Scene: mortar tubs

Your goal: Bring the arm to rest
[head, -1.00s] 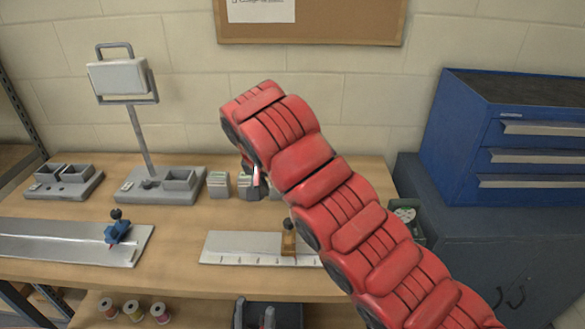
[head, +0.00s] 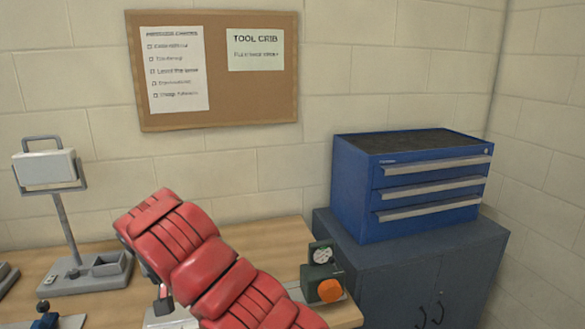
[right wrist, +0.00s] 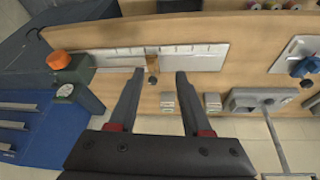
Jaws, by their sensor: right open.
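My right arm, in red padded covers, reaches up from the bottom of the head view over the workbench (head: 275,238). My right gripper (right wrist: 160,74) shows in the right wrist view with its two dark fingers apart and nothing held between them. Beyond the fingertips, a small tan block (right wrist: 152,62) stands on a white marked strip (right wrist: 208,56) on the bench. In the head view the arm hides most of the gripper; only a small dark part shows under the arm's end. My left gripper is in neither view.
A green device with an orange knob (head: 330,291) stands at the bench's right end. A blue drawer chest (head: 420,190) sits on a grey cabinet (head: 425,265). A lamp stand (head: 65,215) is at left. A cork board (head: 215,70) hangs on the wall.

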